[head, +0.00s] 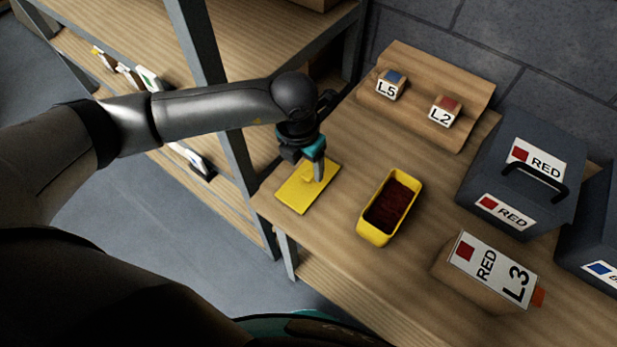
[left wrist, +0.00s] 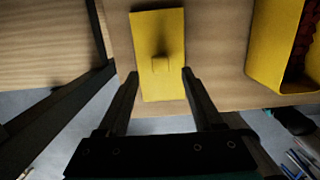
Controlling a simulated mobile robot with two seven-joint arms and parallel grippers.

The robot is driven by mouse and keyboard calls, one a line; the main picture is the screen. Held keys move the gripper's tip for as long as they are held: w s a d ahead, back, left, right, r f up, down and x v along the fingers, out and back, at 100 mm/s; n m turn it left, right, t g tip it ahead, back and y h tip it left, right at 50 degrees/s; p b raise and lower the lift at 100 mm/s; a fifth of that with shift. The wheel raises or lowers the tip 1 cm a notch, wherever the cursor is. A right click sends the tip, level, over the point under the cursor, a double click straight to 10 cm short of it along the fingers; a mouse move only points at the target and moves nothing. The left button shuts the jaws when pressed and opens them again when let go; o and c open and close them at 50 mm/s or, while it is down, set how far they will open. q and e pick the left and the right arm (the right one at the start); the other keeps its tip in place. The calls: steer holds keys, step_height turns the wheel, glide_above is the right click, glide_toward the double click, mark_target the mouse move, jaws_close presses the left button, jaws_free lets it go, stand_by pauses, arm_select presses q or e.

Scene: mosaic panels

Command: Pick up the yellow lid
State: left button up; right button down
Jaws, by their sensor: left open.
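The yellow lid (head: 299,194) lies flat on the wooden table near its left edge, with a small raised knob on top. In the left wrist view the lid (left wrist: 158,30) is just ahead of my fingers, and its knob (left wrist: 161,64) shows near the middle. My left gripper (head: 318,165) is above the lid, fingers pointing down. In the left wrist view its two fingers (left wrist: 160,80) are apart with nothing held between them. Whether the fingertips touch the lid I cannot tell. My right gripper is not in view.
An open yellow bin (head: 362,228) with dark red contents stands right of the lid. A cardboard L3 box (head: 462,276), a dark RED case (head: 520,150) and a wooden stand (head: 400,62) with L5 and L2 blocks are farther right and back. A shelf rack (head: 205,60) stands behind my left arm.

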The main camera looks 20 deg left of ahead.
mark_target(309, 175)
arm_select(q)
steer(key=shift+w+d+f, duration=0.1)
steer(key=shift+w+f, duration=0.05)
steer(key=shift+f, duration=0.8)
steer(key=shift+w+d+f, duration=0.1)
steer(key=shift+w+f, duration=0.05)
steer(key=shift+f, duration=0.8)
jaws_close()
